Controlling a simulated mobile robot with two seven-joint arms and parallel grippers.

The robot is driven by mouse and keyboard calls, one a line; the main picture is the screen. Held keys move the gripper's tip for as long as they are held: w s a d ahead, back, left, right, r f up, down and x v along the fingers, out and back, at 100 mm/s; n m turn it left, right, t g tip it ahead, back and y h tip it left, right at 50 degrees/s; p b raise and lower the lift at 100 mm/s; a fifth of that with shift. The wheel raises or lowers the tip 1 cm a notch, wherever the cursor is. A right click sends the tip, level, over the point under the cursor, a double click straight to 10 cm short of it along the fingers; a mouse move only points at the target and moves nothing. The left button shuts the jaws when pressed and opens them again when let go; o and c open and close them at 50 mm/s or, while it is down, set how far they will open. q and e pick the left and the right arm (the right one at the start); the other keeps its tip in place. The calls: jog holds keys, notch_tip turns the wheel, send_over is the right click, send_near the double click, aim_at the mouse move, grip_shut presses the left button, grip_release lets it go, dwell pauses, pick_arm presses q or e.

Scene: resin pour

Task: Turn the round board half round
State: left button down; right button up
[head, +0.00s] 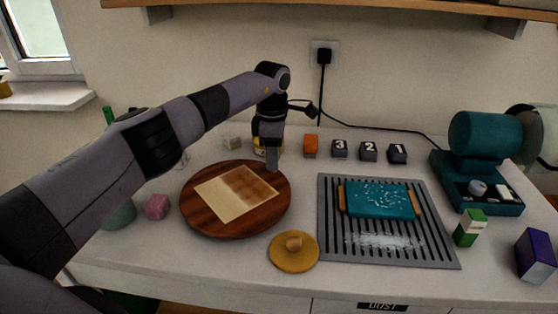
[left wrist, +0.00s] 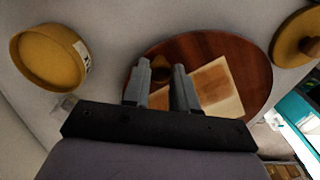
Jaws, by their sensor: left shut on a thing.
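The round board (head: 275,208) is dark reddish-brown wood and lies flat on the white table, left of the middle. A square panel (head: 228,204), part pale and part brown, lies on it. My left gripper (head: 272,166) points down at the far edge of the board. In the left wrist view the fingers (left wrist: 160,76) are shut on a small brown knob (left wrist: 160,69) near the rim of the board (left wrist: 205,45). The fingers hide the knob in the head view. My right gripper is not in view.
A yellow lid (head: 292,254) lies in front of the board. A grey ribbed mat (head: 335,245) with a teal block (head: 378,200) is to the right. A pink block (head: 157,206) stands close on the left. A yellow jar (left wrist: 45,62) stands behind the board.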

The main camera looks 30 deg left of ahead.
aim_at(246, 162)
pick_arm(q)
jog(key=a+n, duration=0.2)
jog(key=w+a+n, duration=0.1)
jog(key=a+n, duration=0.1)
jog(key=shift+a+r+n, duration=0.1)
jog(key=shift+a+n, duration=0.1)
jog(key=shift+n, duration=0.2)
jog(key=shift+s+a+n+p, duration=0.2)
jog(key=shift+a+n+p, duration=0.05)
jog(key=shift+a+n, duration=0.75)
jog(key=shift+s+a+n+p, duration=0.15)
jog(key=shift+a+n+p, duration=0.05)
jog(key=shift+a+n, duration=0.75)
jog(key=c, duration=0.9)
grip_release()
notch_tip(246, 162, up, 7)
